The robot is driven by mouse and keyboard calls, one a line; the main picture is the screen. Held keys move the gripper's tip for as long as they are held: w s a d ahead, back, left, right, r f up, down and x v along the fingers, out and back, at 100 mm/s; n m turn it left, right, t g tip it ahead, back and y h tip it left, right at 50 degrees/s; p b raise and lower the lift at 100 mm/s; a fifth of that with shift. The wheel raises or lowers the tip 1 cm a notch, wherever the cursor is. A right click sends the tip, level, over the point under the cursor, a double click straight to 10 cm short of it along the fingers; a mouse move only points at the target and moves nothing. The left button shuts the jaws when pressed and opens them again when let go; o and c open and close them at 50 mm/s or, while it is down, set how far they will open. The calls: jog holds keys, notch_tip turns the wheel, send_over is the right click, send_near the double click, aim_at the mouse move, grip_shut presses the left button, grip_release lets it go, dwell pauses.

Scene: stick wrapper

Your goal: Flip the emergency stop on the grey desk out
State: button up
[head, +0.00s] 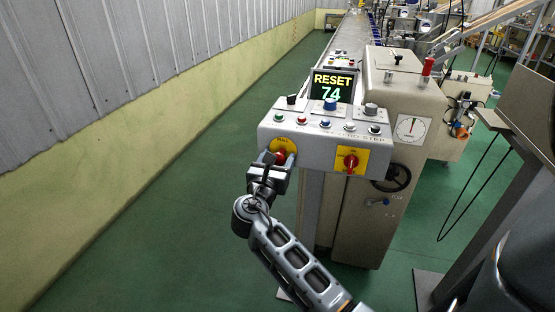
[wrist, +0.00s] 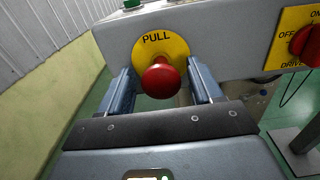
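The emergency stop is a red mushroom knob (wrist: 160,78) on a yellow disc (wrist: 148,45) marked PULL. It is on the front face of the grey desk (head: 270,131), and the knob also shows in the head view (head: 281,156). My gripper (wrist: 165,82) is open, with one finger to the left and one to the right of the red knob. The wrist view shows gaps between the fingers and the knob. In the head view my gripper (head: 268,165) is right at the desk's front, partly covering the yellow disc.
A red rotary switch (head: 351,161) on a yellow plate is to the right on the same face. Several buttons and a display (head: 331,86) reading RESET 74 are above. A black handwheel (head: 392,178) is at the right. The green floor at left is clear.

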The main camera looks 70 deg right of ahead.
jog(key=a+b, duration=0.1)
jog(key=a, duration=0.6)
jog(key=shift+s+a, duration=0.3)
jog(key=shift+a, duration=0.1)
dwell(0.3)
